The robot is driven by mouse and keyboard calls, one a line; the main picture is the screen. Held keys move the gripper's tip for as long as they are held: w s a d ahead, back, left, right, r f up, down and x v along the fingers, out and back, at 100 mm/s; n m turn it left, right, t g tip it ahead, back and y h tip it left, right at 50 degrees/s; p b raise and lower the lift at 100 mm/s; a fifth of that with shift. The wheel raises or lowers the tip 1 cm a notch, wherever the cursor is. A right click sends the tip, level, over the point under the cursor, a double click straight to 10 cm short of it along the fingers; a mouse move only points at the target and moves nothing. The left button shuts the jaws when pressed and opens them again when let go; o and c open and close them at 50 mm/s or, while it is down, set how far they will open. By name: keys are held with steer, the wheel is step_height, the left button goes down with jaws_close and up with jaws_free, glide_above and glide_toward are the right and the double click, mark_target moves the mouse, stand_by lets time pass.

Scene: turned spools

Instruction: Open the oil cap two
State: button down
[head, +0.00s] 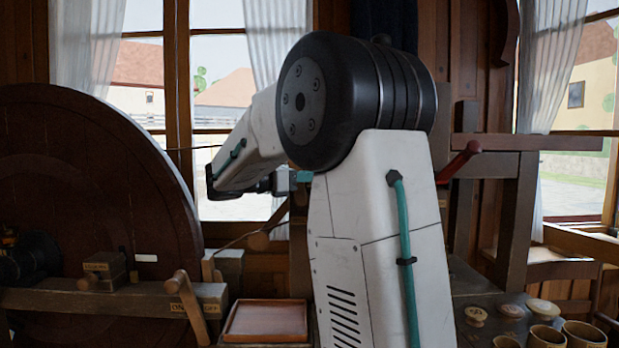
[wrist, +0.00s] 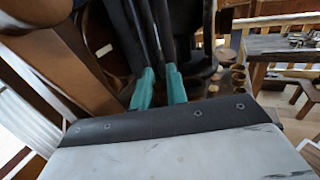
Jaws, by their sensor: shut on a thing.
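No oil cap two can be picked out for certain. A small wooden box (head: 104,268) with a knob and a label too small to read sits on the left beam in the head view. My gripper (wrist: 158,60) shows in the wrist view as two dark fingers with teal parts, close together. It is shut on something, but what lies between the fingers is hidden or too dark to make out. In the head view my gripper (head: 285,183) is partly hidden behind my own arm, raised in front of the window.
A large dark wheel (head: 95,190) stands at the left. A wooden lever (head: 188,303) marked on and off is below it. An empty tray (head: 265,320) lies beside it. Several round wooden lids (head: 543,308) and cups (head: 583,334) are at the lower right. A red-handled lever (head: 460,160) sticks out.

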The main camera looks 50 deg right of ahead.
steer(key=c, duration=1.5)
jaws_free()
steer(key=shift+o, duration=0.2)
steer(key=v, duration=0.7)
steer(key=shift+a, duration=0.4)
steer(key=shift+w, duration=0.15)
